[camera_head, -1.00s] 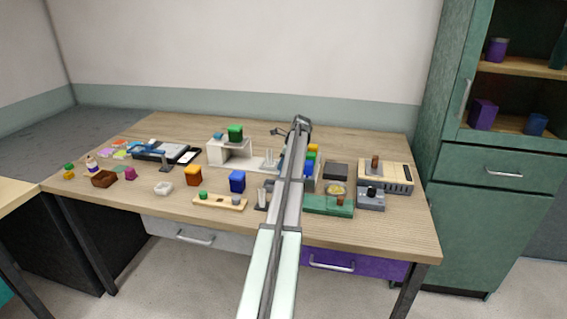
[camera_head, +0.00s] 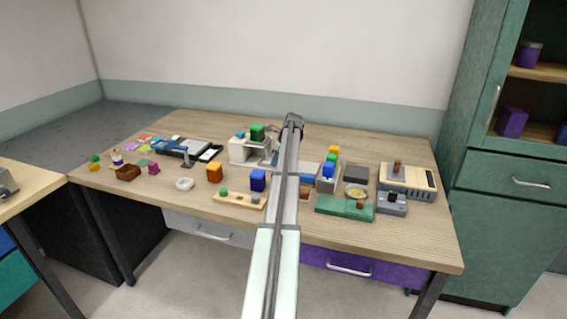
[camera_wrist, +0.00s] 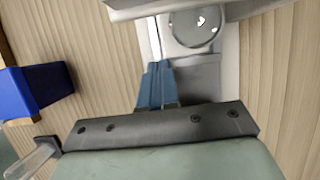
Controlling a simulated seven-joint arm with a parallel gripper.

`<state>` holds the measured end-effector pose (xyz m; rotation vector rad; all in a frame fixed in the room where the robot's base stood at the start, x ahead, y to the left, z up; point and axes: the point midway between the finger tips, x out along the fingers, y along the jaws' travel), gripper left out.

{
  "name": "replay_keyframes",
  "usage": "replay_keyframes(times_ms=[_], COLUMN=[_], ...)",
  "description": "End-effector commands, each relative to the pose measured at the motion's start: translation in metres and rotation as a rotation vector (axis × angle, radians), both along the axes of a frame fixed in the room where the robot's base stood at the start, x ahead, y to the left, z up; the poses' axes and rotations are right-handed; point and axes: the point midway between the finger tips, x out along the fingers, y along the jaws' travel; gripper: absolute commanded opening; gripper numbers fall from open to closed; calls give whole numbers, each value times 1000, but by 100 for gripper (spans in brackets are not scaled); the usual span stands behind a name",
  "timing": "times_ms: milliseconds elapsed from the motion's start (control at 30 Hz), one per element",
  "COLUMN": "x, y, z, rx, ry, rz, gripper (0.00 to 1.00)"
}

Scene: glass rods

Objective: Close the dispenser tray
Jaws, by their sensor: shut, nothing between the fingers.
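The white dispenser (camera_head: 240,152) stands in the middle back of the desk, with a green block (camera_head: 257,132) on top. A low pale part, seemingly its tray (camera_head: 259,164), sticks out to its right, and my arm covers its far end. In the wrist view a pale flat piece (camera_wrist: 225,45), perhaps this tray, has a round clear item (camera_wrist: 195,27) on it. My gripper (camera_wrist: 157,68) is shut and empty, its blue fingers beside that piece's left edge. I cannot tell whether they touch. How far the tray is out is hidden in the head view.
A blue block (camera_head: 258,180) stands near the dispenser's front, and shows left in the wrist view (camera_wrist: 35,92). A stack of coloured blocks (camera_head: 328,170) and a green base (camera_head: 343,208) are right of my arm. Bare desk lies along the back.

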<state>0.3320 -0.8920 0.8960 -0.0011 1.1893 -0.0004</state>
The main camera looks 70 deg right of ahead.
Motion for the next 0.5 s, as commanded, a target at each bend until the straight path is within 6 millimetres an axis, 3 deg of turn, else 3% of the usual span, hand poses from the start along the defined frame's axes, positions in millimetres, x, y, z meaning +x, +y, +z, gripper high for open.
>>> replay_keyframes(times_ms=[333, 500], x=[-1, -6], y=[0, 0], z=[-1, 12], rx=[2, 0], ry=[2, 1], rz=[0, -1], gripper=[0, 0])
